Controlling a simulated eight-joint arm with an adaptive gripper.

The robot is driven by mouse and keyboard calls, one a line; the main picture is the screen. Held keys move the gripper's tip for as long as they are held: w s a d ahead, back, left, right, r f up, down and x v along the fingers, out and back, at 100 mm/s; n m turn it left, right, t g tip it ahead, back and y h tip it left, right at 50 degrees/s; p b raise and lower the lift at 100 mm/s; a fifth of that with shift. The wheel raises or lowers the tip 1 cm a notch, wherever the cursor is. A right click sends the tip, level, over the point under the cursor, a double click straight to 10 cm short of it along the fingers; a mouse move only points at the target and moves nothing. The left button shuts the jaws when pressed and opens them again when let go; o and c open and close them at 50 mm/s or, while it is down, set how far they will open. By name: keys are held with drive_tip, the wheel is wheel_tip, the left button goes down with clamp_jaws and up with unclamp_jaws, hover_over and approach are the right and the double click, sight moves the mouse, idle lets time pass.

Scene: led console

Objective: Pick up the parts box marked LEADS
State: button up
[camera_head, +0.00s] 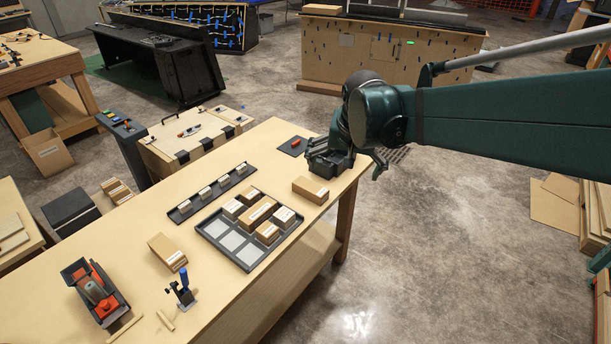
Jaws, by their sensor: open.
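Several cardboard parts boxes carry white labels too small to read, so I cannot tell which is LEADS. One box (310,190) lies alone on the workbench near its right edge. Another box (167,251) lies alone left of the dark tray. Several boxes, among them a long one (258,212), sit in the dark tray (207,238), whose front-left part shows pale empty places. My gripper (378,166) is open, beyond the lone right box, near the bench's far right edge. It is small and partly hidden by my wrist, and I see nothing between its fingers.
A dark rail (180,217) with several small pale blocks lies behind the tray. A small red part (295,142) rests on a dark mat. A red-and-grey tool (95,290) and a blue-handled fixture (183,289) stand at the front left. Bare bench surrounds the lone boxes.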

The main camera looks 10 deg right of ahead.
drive_tip(key=w+a+f+m+g+p, duration=0.1)
drive_tip(key=w+a+f, duration=0.1)
drive_tip(key=w+f, duration=0.35)
drive_tip(key=w+a+f+m+g, duration=0.1)
drive_tip(key=w+f, duration=0.2)
drive_tip(key=w, duration=0.6)
drive_tip(key=m+g, duration=0.1)
drive_tip(key=m, duration=0.2)
hover_over(310, 186)
drive_tip(key=shift+h, duration=0.4)
drive_tip(key=f, duration=1.2)
drive_tip(key=shift+s+a+f+p, duration=0.15)
drive_tip(key=shift+s+f+p, duration=0.15)
drive_tip(key=shift+f+p, duration=0.1)
drive_tip(key=shift+w+f, duration=0.15)
drive_tip(key=shift+f, duration=0.25)
drive_tip(key=shift+f, duration=0.1)
drive_tip(key=shift+w+f, duration=0.1)
drive_tip(key=shift+f, duration=1.1)
drive_tip(key=shift+f, duration=0.1)
drive_tip(key=shift+w+d+f, duration=0.1)
drive_tip(key=shift+d+f, duration=0.05)
drive_tip(key=shift+f, duration=1.1)
drive_tip(key=shift+d+f, duration=0.1)
drive_tip(key=shift+f, duration=1.15)
drive_tip(key=shift+c, duration=0.2)
